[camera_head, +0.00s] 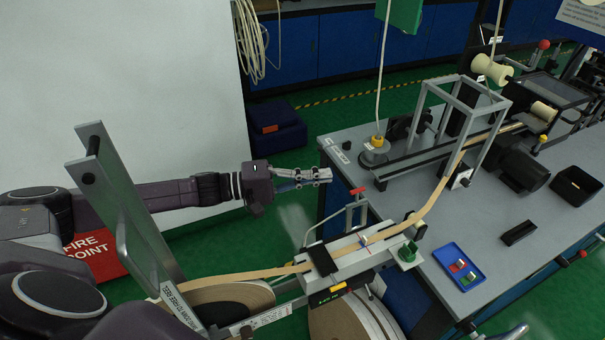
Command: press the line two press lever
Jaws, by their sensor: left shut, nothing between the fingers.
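A lever with a red grip (357,191) stands on a bent metal arm beside the tape press unit (350,258) at the table's near-left edge. I cannot read a line number on it. My left gripper (330,175) reaches in from the left and is shut and empty. Its fingertips appear just left of and slightly above the red grip in the picture, with a gap between them. Another red-knobbed lever (544,45) stands at the far right. My right gripper is not seen.
A tan tape (430,205) runs from a large roll (225,302) through the press unit to a metal frame (468,95). A blue tray (459,266), a dark motor (524,168) and a black box (576,188) are on the grey table (480,222). Green floor shows left of it.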

